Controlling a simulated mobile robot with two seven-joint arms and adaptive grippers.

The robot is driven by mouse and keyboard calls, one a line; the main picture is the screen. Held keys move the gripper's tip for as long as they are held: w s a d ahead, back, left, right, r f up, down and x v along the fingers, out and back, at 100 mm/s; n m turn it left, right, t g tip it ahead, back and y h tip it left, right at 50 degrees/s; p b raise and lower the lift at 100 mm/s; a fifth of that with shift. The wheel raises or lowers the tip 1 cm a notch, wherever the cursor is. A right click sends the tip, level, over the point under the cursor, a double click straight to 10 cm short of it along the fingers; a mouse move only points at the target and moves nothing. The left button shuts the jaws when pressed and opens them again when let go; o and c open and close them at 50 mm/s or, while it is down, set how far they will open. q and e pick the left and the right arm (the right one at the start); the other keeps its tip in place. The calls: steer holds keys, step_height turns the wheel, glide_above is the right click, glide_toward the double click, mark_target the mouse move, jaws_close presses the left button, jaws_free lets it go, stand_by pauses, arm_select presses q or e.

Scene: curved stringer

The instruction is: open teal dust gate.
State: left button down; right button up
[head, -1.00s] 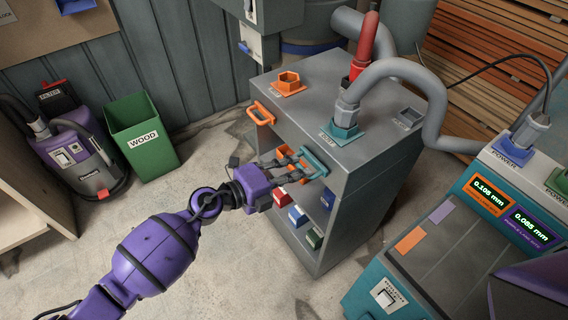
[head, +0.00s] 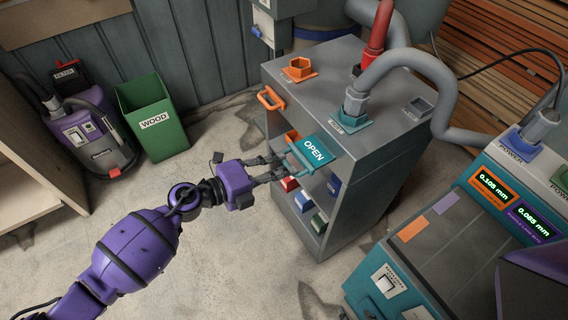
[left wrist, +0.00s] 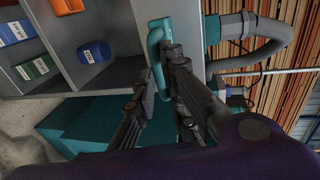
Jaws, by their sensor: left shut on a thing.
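The teal dust gate (head: 324,143) sticks out from the front of the grey cabinet, and its top face shows the word OPEN. Its teal handle (head: 297,160) is at the near left end; it also shows in the left wrist view (left wrist: 153,42). My left gripper (head: 283,168) is shut on this handle, with its fingers (left wrist: 164,68) on either side of the bar in the left wrist view. The part of the gate inside the cabinet is hidden. My right gripper is not in view.
The grey cabinet (head: 385,150) carries an orange gate handle (head: 270,98) and several hose ports on top. Coloured bins (head: 304,201) stand on its shelves. A green WOOD bin (head: 153,120) is behind my left arm. A teal machine (head: 450,230) stands right. Floor before the cabinet is clear.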

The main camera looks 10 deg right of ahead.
arm_select(q)
steer(key=c, duration=1.9)
jaws_free()
steer(key=shift+o, duration=0.4)
steer(key=v, duration=1.2)
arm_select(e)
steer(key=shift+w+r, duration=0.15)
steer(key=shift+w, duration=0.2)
arm_select(q)
steer(key=shift+w, duration=0.15)
